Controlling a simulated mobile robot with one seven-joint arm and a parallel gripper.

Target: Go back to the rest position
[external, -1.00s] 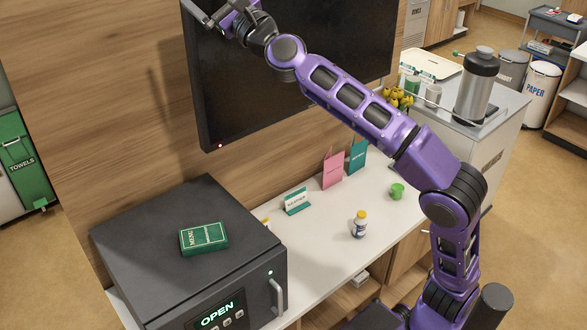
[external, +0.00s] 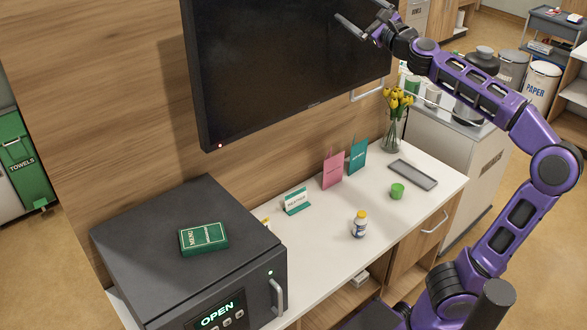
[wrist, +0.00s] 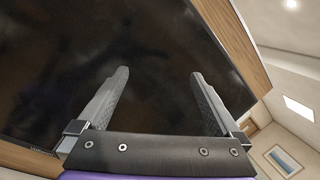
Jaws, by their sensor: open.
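My gripper (external: 364,23) is raised in front of the upper right part of the dark wall screen (external: 280,75), well above the counter. In the wrist view my gripper (wrist: 157,88) shows two grey fingers spread wide with nothing between them. The dark screen (wrist: 160,45) fills most of the wrist view behind the fingers. I cannot tell how close the fingertips are to the screen.
A green menu box (external: 203,238) lies on the dark appliance (external: 140,255).

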